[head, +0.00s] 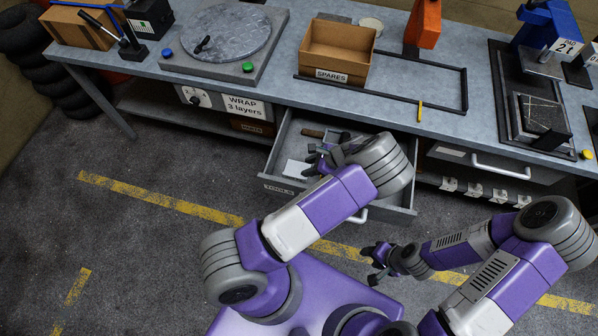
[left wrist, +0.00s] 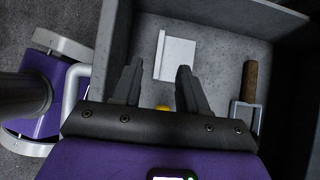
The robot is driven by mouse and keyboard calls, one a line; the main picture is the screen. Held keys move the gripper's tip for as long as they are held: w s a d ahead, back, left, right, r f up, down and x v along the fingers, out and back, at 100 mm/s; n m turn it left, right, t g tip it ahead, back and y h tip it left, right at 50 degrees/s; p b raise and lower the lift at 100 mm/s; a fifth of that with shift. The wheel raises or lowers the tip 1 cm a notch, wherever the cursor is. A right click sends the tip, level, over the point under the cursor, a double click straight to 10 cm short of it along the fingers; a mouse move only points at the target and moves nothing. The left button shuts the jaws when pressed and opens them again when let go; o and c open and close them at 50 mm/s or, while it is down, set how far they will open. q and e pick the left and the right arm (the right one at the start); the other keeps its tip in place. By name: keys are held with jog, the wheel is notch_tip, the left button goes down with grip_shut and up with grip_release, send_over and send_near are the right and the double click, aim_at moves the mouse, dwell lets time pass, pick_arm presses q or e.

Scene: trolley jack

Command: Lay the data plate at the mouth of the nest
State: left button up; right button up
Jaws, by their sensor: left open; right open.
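A pale flat rectangular piece with a raised strip along its left edge lies in the open drawer (head: 400,208); it may be the data plate (left wrist: 178,58). It also shows in the head view (head: 296,168). My left gripper (head: 318,158) is over the drawer, fingers apart and empty; in the left wrist view (left wrist: 157,85) the pale piece lies beyond the fingertips, apart from them. My right gripper (head: 376,264) is open and empty, low in front of the drawer. No nest is clearly identifiable; a black framed fixture (head: 503,95) stands at the bench's right.
A wooden-handled tool (left wrist: 249,82) lies on the drawer's right side. A small yellow thing (left wrist: 162,107) shows between my left fingers. On the bench (head: 390,95) are a SPARES box (head: 337,52), a turntable (head: 220,40) and an orange post (head: 424,22). Drawer walls surround the left gripper.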

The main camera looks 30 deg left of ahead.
pick_arm(q)
jog(key=b, duration=0.3)
send_near(294, 176)
jog(key=shift+s+a+f, duration=0.1)
jog(key=shift+a+f, duration=0.1)
jog(key=shift+f, duration=0.4)
jog(key=b+x, duration=0.2)
jog(key=x, duration=0.5)
jog(key=shift+a+f, duration=0.1)
jog(key=shift+a, duration=0.15)
grip_shut()
